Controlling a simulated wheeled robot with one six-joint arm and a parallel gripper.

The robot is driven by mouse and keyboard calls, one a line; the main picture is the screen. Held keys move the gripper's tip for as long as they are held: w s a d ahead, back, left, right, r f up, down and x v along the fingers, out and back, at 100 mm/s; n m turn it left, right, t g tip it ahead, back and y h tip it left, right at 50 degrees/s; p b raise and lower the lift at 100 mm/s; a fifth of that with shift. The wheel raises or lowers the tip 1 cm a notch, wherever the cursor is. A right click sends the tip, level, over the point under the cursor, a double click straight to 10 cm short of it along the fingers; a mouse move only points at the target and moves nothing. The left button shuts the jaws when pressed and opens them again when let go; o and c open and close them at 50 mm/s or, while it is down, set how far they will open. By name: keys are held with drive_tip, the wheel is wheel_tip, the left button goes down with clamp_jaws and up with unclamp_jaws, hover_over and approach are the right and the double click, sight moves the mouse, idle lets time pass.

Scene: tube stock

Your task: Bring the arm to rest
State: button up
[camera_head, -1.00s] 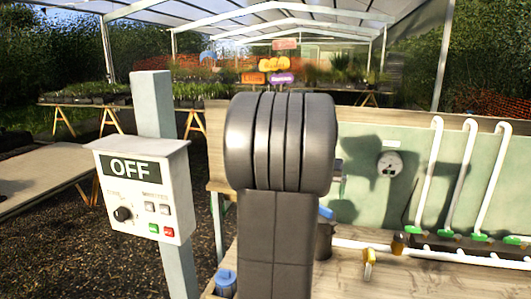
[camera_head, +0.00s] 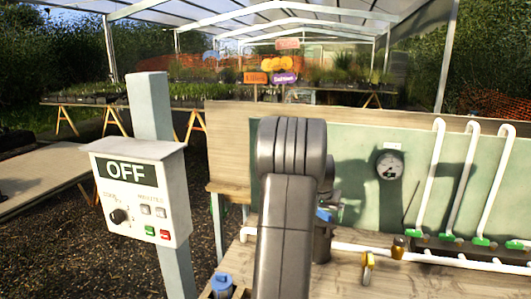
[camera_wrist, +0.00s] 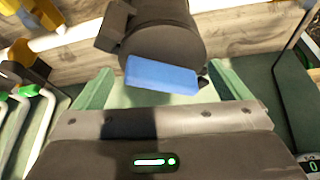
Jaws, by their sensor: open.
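My arm (camera_head: 288,215) stands upright in the middle of the head view and hides most of my gripper there. In the wrist view my gripper (camera_wrist: 160,78) has its two green fingers spread wide, with open space between them. A dark canister (camera_wrist: 165,38) with a blue block (camera_wrist: 160,75) on it shows beyond and between the fingers. The fingers do not visibly touch it. The blue block (camera_head: 324,215) and canister (camera_head: 322,243) also show just right of my arm in the head view, partly hidden.
A wooden bench (camera_head: 385,284) carries white pipes with green fittings (camera_head: 418,237) and a brass valve (camera_head: 367,262). A green panel with a gauge (camera_head: 390,166) stands behind. A control box reading OFF (camera_head: 140,195) is at left. A blue-capped item (camera_head: 221,283) sits at the bench's near left.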

drive_tip(key=shift+s+a+r+m, duration=0.1)
drive_tip(key=shift+a+m, duration=0.05)
drive_tip(key=shift+m, duration=0.45)
drive_tip(key=shift+m+g+h+b, duration=0.3)
drive_tip(key=shift+m+h+b, duration=0.45)
drive_tip(key=shift+m, duration=0.65)
drive_tip(key=shift+a+r+m, duration=0.1)
drive_tip(key=shift+m, duration=0.2)
